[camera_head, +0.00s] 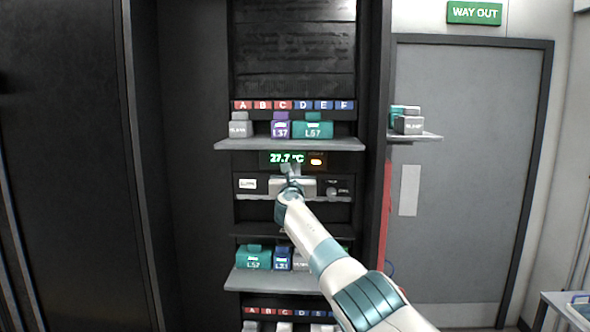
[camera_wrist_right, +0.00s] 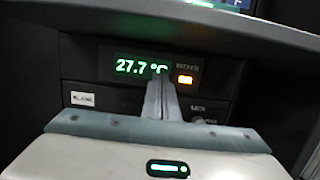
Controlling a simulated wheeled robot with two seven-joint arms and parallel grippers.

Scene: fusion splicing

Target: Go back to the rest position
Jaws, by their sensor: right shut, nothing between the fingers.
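My right gripper (camera_head: 289,169) is raised in front of the rack's display panel in the head view, with my right arm coming in from the lower right. In the right wrist view the right gripper (camera_wrist_right: 162,82) has its fingers together and empty, close in front of the panel. The fingertips overlap the lower edge of the display (camera_wrist_right: 142,67), which reads 27.7 °C, with a lit orange button (camera_wrist_right: 185,80) to its right. I cannot tell whether the fingertips touch the panel. My left gripper is not in view.
An upper shelf (camera_head: 225,146) juts out above the display and holds grey, purple and teal modules. A lower shelf (camera_head: 270,283) holds more modules, partly hidden by my arm. A side shelf (camera_head: 425,137) with small blocks is at the right, before a grey door (camera_head: 465,200).

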